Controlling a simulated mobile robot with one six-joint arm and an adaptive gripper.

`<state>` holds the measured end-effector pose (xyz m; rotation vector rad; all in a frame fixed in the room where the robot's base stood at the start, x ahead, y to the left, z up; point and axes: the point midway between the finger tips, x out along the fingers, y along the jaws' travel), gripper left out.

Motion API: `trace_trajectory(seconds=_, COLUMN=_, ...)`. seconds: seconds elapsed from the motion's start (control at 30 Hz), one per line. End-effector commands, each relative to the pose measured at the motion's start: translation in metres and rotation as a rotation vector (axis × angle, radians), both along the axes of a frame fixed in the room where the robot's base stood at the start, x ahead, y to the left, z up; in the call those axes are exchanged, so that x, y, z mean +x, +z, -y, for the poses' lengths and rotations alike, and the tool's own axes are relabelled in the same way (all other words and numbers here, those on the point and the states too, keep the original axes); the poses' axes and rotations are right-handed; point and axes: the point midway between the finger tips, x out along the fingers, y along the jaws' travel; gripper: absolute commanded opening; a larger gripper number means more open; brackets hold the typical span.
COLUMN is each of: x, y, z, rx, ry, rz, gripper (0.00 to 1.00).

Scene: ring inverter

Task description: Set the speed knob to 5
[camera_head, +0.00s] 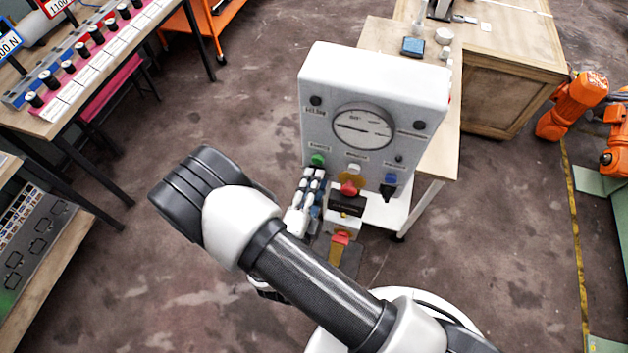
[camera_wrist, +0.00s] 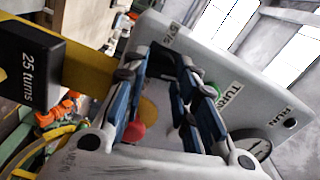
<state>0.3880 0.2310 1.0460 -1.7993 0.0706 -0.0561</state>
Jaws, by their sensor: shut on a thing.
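A white machine box (camera_head: 385,75) stands at the end of a wooden table. My gripper (camera_head: 312,178) is at the front, just below the green part. In the wrist view, the fingers of my gripper (camera_wrist: 165,58) are closed on a small dark part at the panel, apparently the speed knob. It is mostly hidden by the fingers, and its setting cannot be read.
A red part (camera_head: 349,188) is right of my gripper. A bench with several black knobs (camera_head: 68,67) stands at left. Orange robot arms (camera_head: 571,105) are at right.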

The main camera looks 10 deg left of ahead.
Motion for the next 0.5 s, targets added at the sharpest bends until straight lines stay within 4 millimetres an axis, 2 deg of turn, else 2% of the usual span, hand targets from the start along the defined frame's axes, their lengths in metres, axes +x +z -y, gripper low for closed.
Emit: trace_trajectory(seconds=0.5, x=0.0, y=0.0026, z=-0.0009, rx=-0.487, ry=0.0, rz=-0.039, gripper=0.02)
